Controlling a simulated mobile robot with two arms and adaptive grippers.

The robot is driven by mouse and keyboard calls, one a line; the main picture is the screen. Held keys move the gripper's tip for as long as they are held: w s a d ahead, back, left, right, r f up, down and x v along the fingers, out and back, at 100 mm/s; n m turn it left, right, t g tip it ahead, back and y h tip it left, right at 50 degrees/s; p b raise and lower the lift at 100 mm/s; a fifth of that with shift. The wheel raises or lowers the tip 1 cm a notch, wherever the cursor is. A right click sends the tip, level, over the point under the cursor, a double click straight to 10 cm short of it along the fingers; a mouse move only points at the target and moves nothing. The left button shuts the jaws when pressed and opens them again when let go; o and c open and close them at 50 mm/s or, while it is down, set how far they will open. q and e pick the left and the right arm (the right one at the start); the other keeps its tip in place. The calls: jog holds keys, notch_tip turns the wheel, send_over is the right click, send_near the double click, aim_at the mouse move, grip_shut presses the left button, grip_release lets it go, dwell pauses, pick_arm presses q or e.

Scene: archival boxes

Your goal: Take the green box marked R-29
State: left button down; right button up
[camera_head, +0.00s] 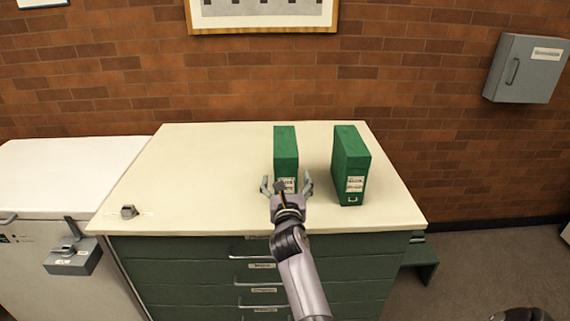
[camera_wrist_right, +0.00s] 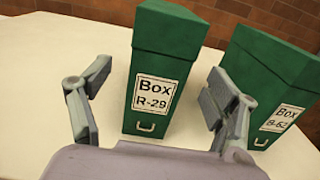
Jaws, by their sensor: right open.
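The green box marked R-29 (camera_head: 285,150) stands upright on the cream cabinet top, the left one of two green boxes. In the right wrist view the box marked R-29 (camera_wrist_right: 155,85) is near the middle, its label and small metal pull facing me. My right gripper (camera_head: 286,182) is open at the front of this box. In the wrist view my right gripper (camera_wrist_right: 156,86) has one finger to each side of the box front, with gaps visible and nothing held. My left gripper is not in view.
A second green box (camera_head: 351,160) stands just right; its label (camera_wrist_right: 281,118) ends in 62. A small grey object (camera_head: 129,211) lies on the left of the cabinet top (camera_head: 200,180). The brick wall is behind. The left part of the top is mostly clear.

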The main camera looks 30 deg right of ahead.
jog(key=x, duration=0.8)
jog(key=shift+w+d+f, duration=0.1)
jog(key=shift+w, duration=0.05)
jog(key=shift+c, duration=0.2)
jog(key=c, duration=1.6)
jog(key=shift+w, duration=0.1)
jog(key=shift+c, duration=0.3)
jog(key=shift+r+p, duration=0.25)
jog(key=shift+p, duration=0.05)
